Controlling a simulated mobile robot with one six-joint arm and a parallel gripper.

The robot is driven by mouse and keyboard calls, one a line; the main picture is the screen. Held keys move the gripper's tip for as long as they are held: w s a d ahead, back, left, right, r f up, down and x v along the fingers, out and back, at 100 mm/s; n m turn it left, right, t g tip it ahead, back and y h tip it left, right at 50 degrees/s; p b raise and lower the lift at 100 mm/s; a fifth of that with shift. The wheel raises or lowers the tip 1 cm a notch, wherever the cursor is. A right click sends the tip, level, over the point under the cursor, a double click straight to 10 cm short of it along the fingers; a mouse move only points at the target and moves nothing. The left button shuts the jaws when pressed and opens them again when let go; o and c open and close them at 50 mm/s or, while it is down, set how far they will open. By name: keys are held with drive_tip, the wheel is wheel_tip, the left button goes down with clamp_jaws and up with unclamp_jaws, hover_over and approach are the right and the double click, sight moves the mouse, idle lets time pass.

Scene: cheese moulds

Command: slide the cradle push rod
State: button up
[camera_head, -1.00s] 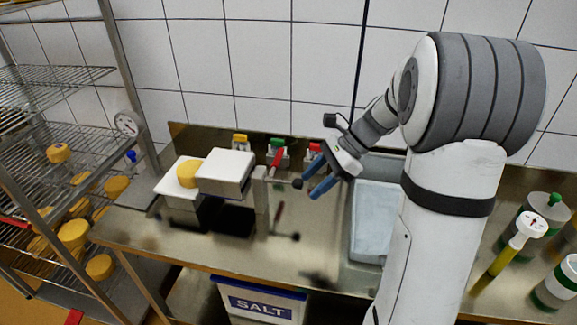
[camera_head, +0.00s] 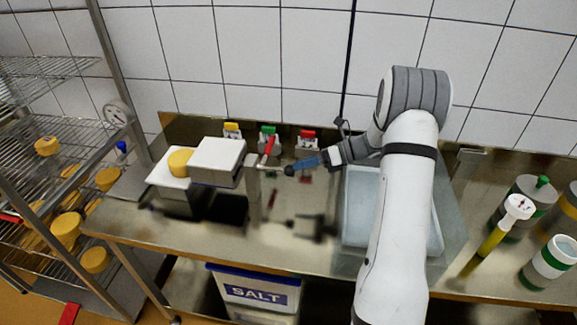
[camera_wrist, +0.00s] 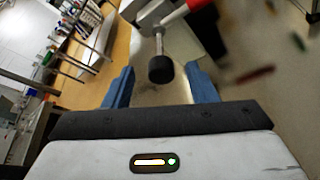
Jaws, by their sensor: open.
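The push rod (camera_wrist: 158,48) is a thin metal rod with a black knob (camera_wrist: 161,69) at its end. In the wrist view the knob lies between the two blue fingers of my gripper (camera_wrist: 162,90), with gaps on both sides. In the head view the knob (camera_head: 289,170) is just left of my gripper (camera_head: 305,163), which points left toward it. My gripper is open and holds nothing. The rod joins a grey upright (camera_head: 253,181) beside the white cradle block (camera_head: 217,156). A red lever (camera_head: 268,149) rises above the rod.
A yellow cheese (camera_head: 180,163) sits on a white plate left of the block. Yellow, green and red clips stand along the back wall. A pale blue basin (camera_head: 362,222) lies under my arm. Bare steel counter (camera_head: 200,236) lies in front.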

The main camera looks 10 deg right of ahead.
sight(287, 168)
drive_tip(key=p+x, duration=0.1)
drive_tip(key=x, duration=0.4)
drive_tip(key=shift+a, duration=0.15)
drive_tip(key=shift+c, duration=0.5)
clamp_jaws()
